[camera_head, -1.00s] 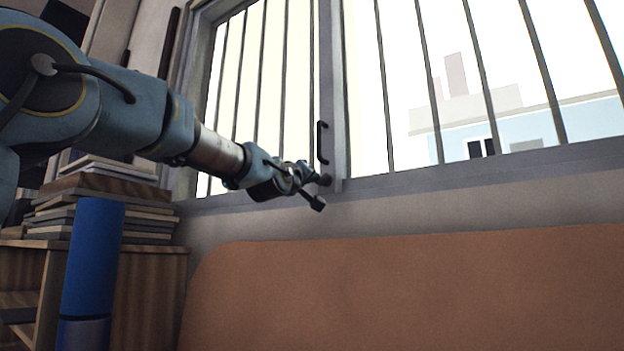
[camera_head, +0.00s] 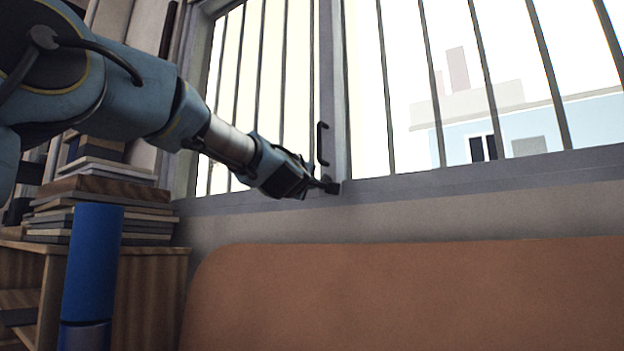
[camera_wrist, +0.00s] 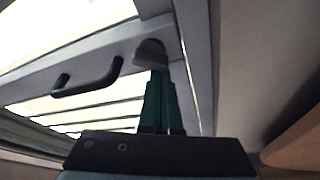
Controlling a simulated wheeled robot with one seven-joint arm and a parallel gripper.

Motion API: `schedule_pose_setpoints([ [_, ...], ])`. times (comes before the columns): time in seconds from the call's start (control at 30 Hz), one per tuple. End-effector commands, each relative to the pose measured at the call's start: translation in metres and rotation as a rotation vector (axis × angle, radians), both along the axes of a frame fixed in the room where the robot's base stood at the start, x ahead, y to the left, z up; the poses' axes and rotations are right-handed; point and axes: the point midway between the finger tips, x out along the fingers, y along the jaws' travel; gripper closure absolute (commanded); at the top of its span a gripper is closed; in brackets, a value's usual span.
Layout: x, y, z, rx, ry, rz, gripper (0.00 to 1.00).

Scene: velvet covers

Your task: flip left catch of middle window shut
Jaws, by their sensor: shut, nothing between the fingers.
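My gripper (camera_head: 331,187) is shut and empty, at the foot of the window's upright post in the head view. A dark bracket-shaped piece (camera_head: 322,144) is on the post just above the tips. It also shows in the wrist view (camera_wrist: 88,80), apart from the fingers and to their left. I cannot tell if it is the catch; no other catch shows clearly.
The barred window (camera_head: 440,100) fills the back, with a grey sill (camera_head: 450,178) below. A brown padded back (camera_head: 420,290) stands under it. Books (camera_head: 100,195) lie stacked on a wooden shelf (camera_head: 150,290) at left, behind a blue cylinder (camera_head: 92,260).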

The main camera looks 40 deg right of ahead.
Motion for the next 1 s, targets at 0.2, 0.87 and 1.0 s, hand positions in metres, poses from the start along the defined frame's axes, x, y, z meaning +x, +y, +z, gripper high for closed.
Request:
schedule_pose_setpoints([
  [0.2,-0.0014,-0.0007,-0.0007,-0.018,0.075,-0.002,1.0],
  [0.87,-0.0027,-0.001,-0.0044,-0.05,0.193,-0.002,1.0],
  [1.0,-0.003,-0.0011,-0.0048,-0.049,0.192,-0.002,1.0],
])
